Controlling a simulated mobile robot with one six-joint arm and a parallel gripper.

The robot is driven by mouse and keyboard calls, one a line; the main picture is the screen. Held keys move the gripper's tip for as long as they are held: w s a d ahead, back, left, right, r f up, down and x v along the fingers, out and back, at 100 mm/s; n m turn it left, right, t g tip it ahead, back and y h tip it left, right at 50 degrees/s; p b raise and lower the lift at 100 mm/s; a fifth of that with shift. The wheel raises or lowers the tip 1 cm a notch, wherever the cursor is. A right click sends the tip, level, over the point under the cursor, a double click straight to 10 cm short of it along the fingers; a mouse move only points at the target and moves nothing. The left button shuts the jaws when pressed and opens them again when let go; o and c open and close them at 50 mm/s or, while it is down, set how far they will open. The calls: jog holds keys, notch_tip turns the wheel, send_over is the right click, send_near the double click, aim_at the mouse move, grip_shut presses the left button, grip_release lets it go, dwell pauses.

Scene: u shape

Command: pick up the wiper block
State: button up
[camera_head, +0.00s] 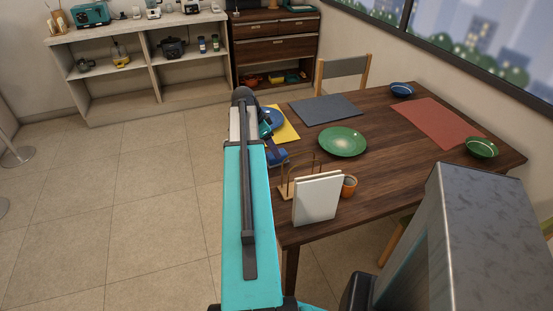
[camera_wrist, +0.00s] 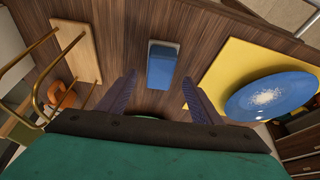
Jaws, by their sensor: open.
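The wiper block (camera_wrist: 163,65) is a small blue block with a pale grey strip at its far end in the wrist view. It lies on the dark wooden table, between a yellow mat and a wooden rack. In the head view it is the blue shape (camera_head: 279,157) at the table's left edge, close to my arm's end. My gripper (camera_wrist: 159,77) is open and empty in the wrist view. Its two fingers stand apart, with the block showing between and beyond their tips. I cannot tell the height of the fingertips above the table.
A blue plate (camera_wrist: 271,97) lies on the yellow mat (camera_wrist: 222,70) to one side. The wooden rack (camera_wrist: 76,51) with brass loops stands on the other, near an orange cup (camera_head: 349,186). A green plate (camera_head: 342,142) lies further right. Bare table surrounds the block.

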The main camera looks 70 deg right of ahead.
jog(key=shift+f, duration=0.1)
jog(key=shift+p+x, duration=0.7)
jog(key=shift+x, duration=1.8)
jog(key=c, duration=1)
jog(key=shift+a+r+b, duration=0.1)
jog(key=shift+r+b, duration=0.5)
jog(key=shift+r, duration=1.2)
jog(key=w+a+r+b, duration=0.1)
jog(key=w+a, duration=0.4)
jog(key=a, duration=1)
jog(key=shift+w+r+b, duration=0.2)
jog(key=shift+w+b, duration=0.2)
jog(key=shift+b, duration=0.4)
